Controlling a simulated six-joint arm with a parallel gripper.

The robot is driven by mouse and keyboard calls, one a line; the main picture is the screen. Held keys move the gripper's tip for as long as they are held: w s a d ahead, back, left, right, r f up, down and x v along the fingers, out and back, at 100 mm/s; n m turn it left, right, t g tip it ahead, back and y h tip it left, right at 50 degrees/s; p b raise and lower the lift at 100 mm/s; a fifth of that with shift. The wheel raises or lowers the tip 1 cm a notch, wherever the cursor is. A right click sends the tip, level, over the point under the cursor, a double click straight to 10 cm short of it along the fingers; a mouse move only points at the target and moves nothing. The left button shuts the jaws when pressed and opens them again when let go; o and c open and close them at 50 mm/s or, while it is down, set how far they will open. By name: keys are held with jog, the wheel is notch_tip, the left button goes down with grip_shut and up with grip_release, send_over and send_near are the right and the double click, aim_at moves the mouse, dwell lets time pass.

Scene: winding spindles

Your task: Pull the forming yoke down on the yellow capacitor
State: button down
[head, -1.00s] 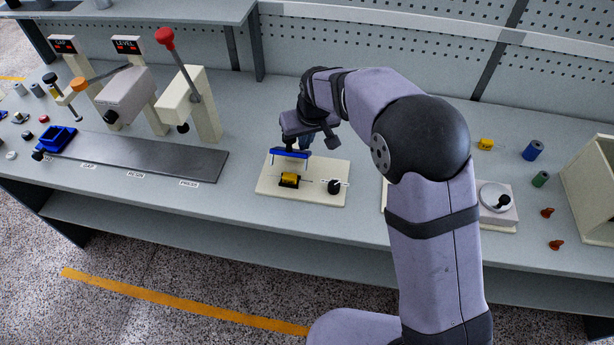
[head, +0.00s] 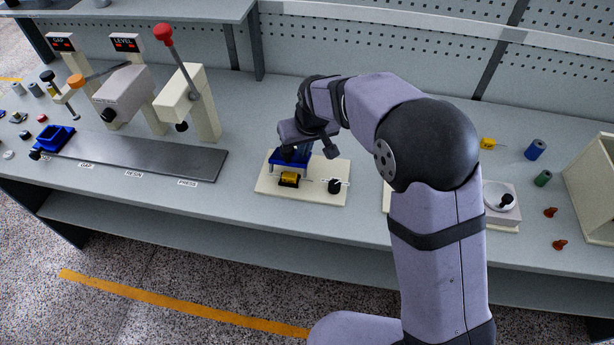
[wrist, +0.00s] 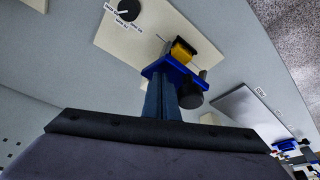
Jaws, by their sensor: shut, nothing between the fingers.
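The yellow capacitor (head: 289,177) sits in a dark holder on the cream base plate (head: 262,187), with thin leads out to its sides. It also shows in the wrist view (wrist: 181,50). The blue forming yoke (head: 274,162) is just behind and above it; it also shows in the wrist view (wrist: 159,70). My gripper (head: 291,152) is over the yoke with its fingers pointing down. In the wrist view its fingers (wrist: 164,98) are together and reach the yoke's bar, seemingly touching it. They hold nothing. Part of the yoke is hidden behind the fingers.
A black knob (head: 334,186) stands on the same plate, right of the capacitor. To the left are a dark strip (head: 140,157) and a press with a red-knobbed lever (head: 163,35). A pale dish stand (head: 499,195) is on the right. The bench front by the plate is clear.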

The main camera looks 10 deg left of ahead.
jog(key=shift+s+f+b, duration=0.45)
jog(key=shift+f, duration=0.2)
dwell(0.3)
jog(key=shift+s+f+b, duration=0.35)
jog(key=shift+f+b, duration=0.1)
jog(key=shift+f, duration=0.1)
